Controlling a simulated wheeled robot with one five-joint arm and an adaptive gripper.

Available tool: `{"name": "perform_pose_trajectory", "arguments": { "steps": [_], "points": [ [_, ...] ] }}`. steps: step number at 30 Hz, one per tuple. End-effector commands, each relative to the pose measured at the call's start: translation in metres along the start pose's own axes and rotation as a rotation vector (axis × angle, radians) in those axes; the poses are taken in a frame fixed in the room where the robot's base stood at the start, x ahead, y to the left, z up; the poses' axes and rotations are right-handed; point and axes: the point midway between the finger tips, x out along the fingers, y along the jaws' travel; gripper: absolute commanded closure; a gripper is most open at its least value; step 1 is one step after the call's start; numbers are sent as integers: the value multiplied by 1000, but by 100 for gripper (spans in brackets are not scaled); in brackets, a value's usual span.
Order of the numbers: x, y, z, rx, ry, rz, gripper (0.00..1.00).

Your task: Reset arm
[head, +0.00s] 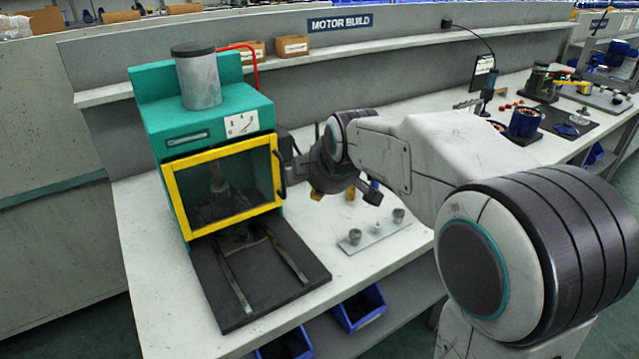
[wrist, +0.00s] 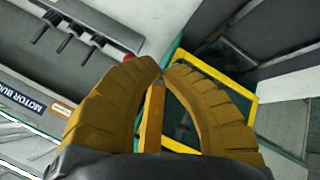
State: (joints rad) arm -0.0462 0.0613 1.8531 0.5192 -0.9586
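My gripper (wrist: 162,72) has two ribbed yellow-brown fingers, curved inward with tips almost meeting; I see nothing held between the tips. In the head view my arm reaches left across the bench, and the gripper end is beside the right side of the teal machine (head: 205,108), partly hidden by my wrist. The machine's yellow-framed window door (head: 222,186) appears closed, with a black handle (head: 280,172) on its right edge. The door frame also shows behind the fingers in the wrist view (wrist: 253,88).
A dark plate with two rails (head: 262,283) extends in front of the machine. A light fixture strip (head: 372,236) with metal pieces lies below my gripper. Blue bins (head: 357,308) sit under the bench edge. A shelf (head: 400,50) runs behind. Motor parts (head: 525,121) stand farther right.

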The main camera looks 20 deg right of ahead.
Motion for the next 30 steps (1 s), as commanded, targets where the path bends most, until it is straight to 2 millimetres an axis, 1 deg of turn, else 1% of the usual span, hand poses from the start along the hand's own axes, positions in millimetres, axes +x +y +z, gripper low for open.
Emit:
{"name": "perform_pose_trajectory", "arguments": {
  "steps": [7,8,11,14,15,17,18,21,24,27,30],
  "points": [
    [-1,0,0,3,-1,-1,100],
    [-4,0,0,8,-2,-2,100],
    [-20,-5,5,57,-14,-16,100],
    [-50,-17,17,163,-45,-46,100],
    [-65,-24,23,220,-62,-60,100],
    [-88,-38,34,315,-94,-83,100],
    [-103,-48,42,379,-117,-98,100],
    [-137,-74,62,537,-178,-129,100],
    [-166,-100,81,679,-238,-151,100],
    [-187,-122,97,798,-293,-164,100],
    [-202,-139,109,888,-337,-170,100]
  ]
}}
